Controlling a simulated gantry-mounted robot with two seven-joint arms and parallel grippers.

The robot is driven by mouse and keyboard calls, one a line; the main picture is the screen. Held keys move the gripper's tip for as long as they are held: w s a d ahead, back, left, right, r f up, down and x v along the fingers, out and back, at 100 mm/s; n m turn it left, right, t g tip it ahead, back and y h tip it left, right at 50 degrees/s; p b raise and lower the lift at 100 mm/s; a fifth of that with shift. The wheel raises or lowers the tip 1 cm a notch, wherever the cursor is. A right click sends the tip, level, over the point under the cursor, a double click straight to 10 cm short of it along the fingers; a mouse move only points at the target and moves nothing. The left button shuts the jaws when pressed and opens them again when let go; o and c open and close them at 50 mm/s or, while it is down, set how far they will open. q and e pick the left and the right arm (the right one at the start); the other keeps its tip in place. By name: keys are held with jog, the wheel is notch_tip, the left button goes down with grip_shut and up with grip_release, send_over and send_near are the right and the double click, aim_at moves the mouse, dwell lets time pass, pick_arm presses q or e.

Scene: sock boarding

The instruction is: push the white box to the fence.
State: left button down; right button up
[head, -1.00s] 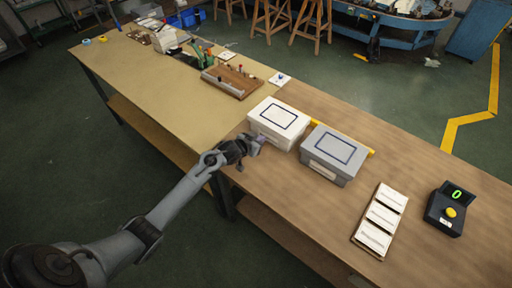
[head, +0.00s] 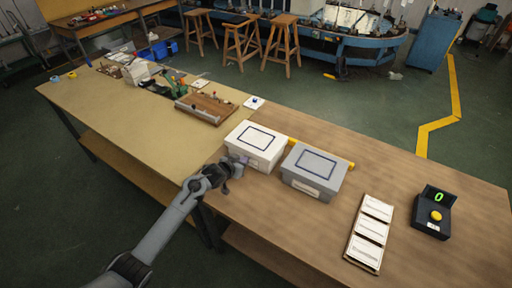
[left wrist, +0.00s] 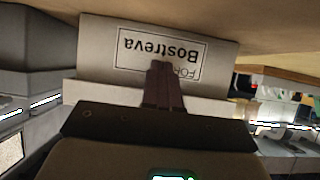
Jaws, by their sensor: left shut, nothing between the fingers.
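The white box (head: 249,155) has a dark blue rectangle on its lid and stands upright on the wooden table, left of a grey box. The fence is a low yellow bar (head: 292,141), showing behind the boxes, mostly hidden by them. My left gripper (head: 236,164) is shut and empty at the near left side of the white box. In the left wrist view the shut fingers (left wrist: 162,84) lie in front of a box face (left wrist: 222,53) with an upside-down "Bostreva" label. I cannot tell whether they touch it. My right gripper is not in view.
The grey box (head: 314,170) stands close to the right of the white box. A card tray (head: 352,247) and a black button box with a green "0" (head: 431,228) are farther right. A wooden tool tray (head: 205,108) is at the back left.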

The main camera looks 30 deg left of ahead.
pick_arm(q)
jog(key=shift+w+f+b, duration=0.1)
jog(key=shift+w+b, duration=0.9)
jog(key=shift+w, duration=0.7)
jog(key=shift+w+a+b, duration=0.1)
jog(key=shift+w+b, duration=1.05)
jog(key=shift+w, duration=0.45)
jog(key=shift+s+r+p, duration=0.25)
jog(key=shift+s+p, duration=0.15)
jog(key=shift+p, duration=0.4)
jog(key=s+p, duration=0.3)
jog(key=p, duration=0.1)
jog(key=shift+s+r, duration=0.1)
jog(key=shift+s, duration=0.1)
jog(key=shift+s+f+p, duration=0.25)
jog(key=shift+s+p, duration=0.7)
jog(key=shift+p, duration=0.05)
jog(key=shift+r, duration=0.1)
